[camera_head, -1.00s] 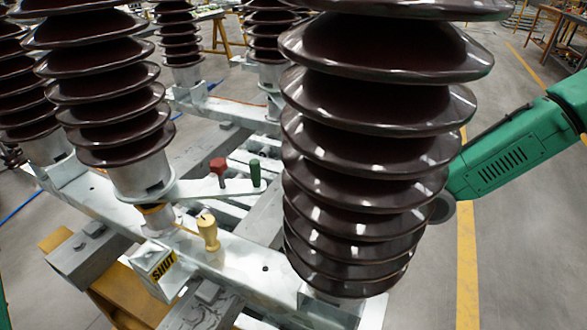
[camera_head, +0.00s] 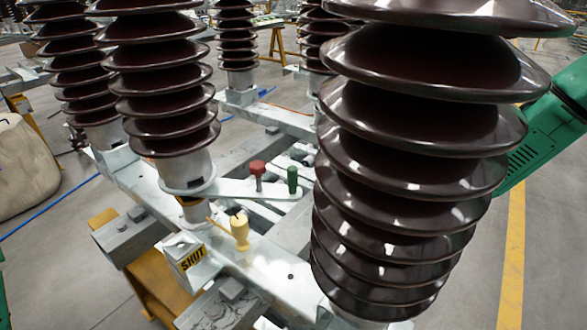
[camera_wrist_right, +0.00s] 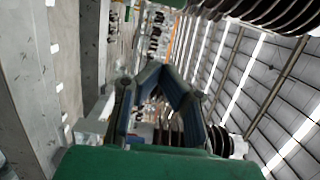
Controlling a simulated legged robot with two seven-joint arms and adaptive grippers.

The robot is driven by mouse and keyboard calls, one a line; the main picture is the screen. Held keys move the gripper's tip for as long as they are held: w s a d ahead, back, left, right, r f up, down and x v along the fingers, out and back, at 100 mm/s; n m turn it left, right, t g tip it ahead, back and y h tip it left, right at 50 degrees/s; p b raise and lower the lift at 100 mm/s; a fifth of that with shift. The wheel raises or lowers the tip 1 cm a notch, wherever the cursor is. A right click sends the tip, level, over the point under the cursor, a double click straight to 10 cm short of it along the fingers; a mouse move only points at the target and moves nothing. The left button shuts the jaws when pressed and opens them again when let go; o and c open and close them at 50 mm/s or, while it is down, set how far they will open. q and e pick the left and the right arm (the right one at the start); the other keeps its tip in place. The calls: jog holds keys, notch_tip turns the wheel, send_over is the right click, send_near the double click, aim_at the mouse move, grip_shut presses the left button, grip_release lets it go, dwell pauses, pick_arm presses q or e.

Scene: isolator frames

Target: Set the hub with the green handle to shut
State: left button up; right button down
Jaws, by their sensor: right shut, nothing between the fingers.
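The hub (camera_head: 188,188) sits under a brown ribbed insulator column, and a flat pale lever reaches right from it. A green handle (camera_head: 292,180) stands upright near the lever's end, with a red knob (camera_head: 257,169) to its left. Below the hub, a box with a yellow SHUT label (camera_head: 193,258) faces me, beside a yellow handle (camera_head: 240,230) on the beam. My right gripper (camera_wrist_right: 160,72) shows in the right wrist view, shut and empty, apart from the handle. In the head view it is hidden; only my green right arm shows behind the near column. My left gripper is out of view.
A large ribbed insulator (camera_head: 410,180) stands close on the right and blocks the view behind it. More columns stand at the left and back. The pale steel frame (camera_head: 285,270) lies below. Open floor with a yellow line (camera_head: 512,250) is at right.

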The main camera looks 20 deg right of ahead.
jog(key=w+a+b, duration=0.1)
jog(key=w+a, duration=0.2)
jog(key=a, duration=0.5)
jog(key=shift+a+b, duration=0.4)
